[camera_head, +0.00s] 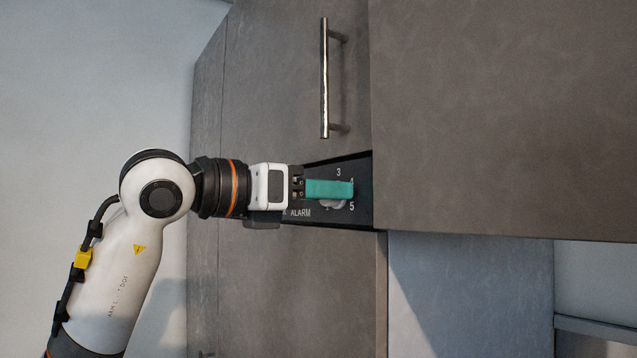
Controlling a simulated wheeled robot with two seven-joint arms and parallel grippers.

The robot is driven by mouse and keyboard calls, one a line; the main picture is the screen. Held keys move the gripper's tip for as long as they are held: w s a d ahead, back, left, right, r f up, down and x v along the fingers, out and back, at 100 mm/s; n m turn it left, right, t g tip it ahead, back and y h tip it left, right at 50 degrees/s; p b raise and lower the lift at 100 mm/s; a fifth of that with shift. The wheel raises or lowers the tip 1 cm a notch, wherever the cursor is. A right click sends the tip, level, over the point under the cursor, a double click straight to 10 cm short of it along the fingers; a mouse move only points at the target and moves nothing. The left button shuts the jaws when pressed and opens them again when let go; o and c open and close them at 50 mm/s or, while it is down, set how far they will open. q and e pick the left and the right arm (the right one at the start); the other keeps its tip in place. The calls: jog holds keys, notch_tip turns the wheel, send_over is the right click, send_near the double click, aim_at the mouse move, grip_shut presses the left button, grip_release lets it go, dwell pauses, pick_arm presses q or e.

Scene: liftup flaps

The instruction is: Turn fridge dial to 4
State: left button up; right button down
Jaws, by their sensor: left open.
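The fridge's black control panel (362,209) sits in a gap between the grey cabinet fronts. The numbers 3, 4 and 5 and the word ALARM show on it. The dial (336,204) is a pale knob, mostly hidden behind my left gripper (350,190). The gripper's teal finger covers the dial's upper part, so the dial's pointer cannot be read. My left gripper is open and is at the dial; I cannot tell whether it touches it. My right gripper is not in view.
A grey door with a vertical metal handle (325,78) is above the panel. A large grey cabinet front (500,120) stands close on the right, beside the panel. A lower grey front (300,295) lies below. A pale wall (90,80) is at the left.

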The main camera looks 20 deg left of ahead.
pick_arm(q)
jog(key=c, duration=0.9)
jog(key=shift+c, duration=0.2)
